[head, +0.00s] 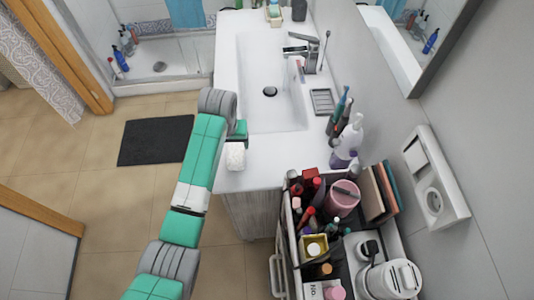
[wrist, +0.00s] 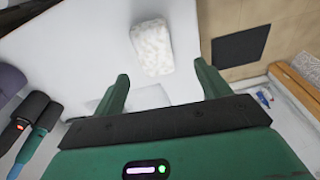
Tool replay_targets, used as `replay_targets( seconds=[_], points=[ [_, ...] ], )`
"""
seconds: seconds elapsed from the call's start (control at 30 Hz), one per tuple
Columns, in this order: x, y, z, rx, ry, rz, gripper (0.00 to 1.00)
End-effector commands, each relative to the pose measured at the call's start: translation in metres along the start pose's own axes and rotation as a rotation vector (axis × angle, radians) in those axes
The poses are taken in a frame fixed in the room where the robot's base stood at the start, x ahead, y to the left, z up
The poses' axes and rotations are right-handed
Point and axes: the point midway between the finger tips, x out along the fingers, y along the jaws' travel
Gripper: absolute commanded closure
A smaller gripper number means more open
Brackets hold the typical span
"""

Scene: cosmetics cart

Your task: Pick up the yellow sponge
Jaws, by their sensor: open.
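A pale, off-white, rough-textured block that looks like a sponge (wrist: 152,46) lies on the white counter. It also shows in the head view (head: 235,156) near the counter's left edge; I see no clearly yellow colour on it. My gripper (wrist: 162,72) is open and empty. In the wrist view the block lies just beyond the fingertips, roughly in line with the gap between them. In the head view my gripper (head: 238,132) is just behind the block, partly hidden by my arm. A yellow-edged square item (head: 314,247) sits in the cart; what it is I cannot tell.
The white counter (head: 262,176) has a sink basin (head: 270,65) behind the block. Bottles (head: 347,140) and a soap dish (head: 322,101) stand at its right. A crowded cosmetics cart (head: 290,235) is in front. A dark mat (head: 155,141) lies on the floor at left.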

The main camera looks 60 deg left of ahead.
Motion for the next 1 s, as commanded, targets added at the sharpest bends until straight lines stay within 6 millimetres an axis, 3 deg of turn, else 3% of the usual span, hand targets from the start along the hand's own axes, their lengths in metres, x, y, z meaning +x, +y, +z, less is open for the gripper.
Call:
replay_targets(
  seconds=[0.33, 0.6, 1.0],
  points=[
    [0.031, 0.002, 0.001, 0.001, 0.000, -0.001, 0.25],
    [0.074, 0.007, 0.002, 0.001, 0.000, -0.001, 0.25],
    [0.077, 0.007, 0.002, 0.001, 0.001, 0.000, 0.25]
  ],
)
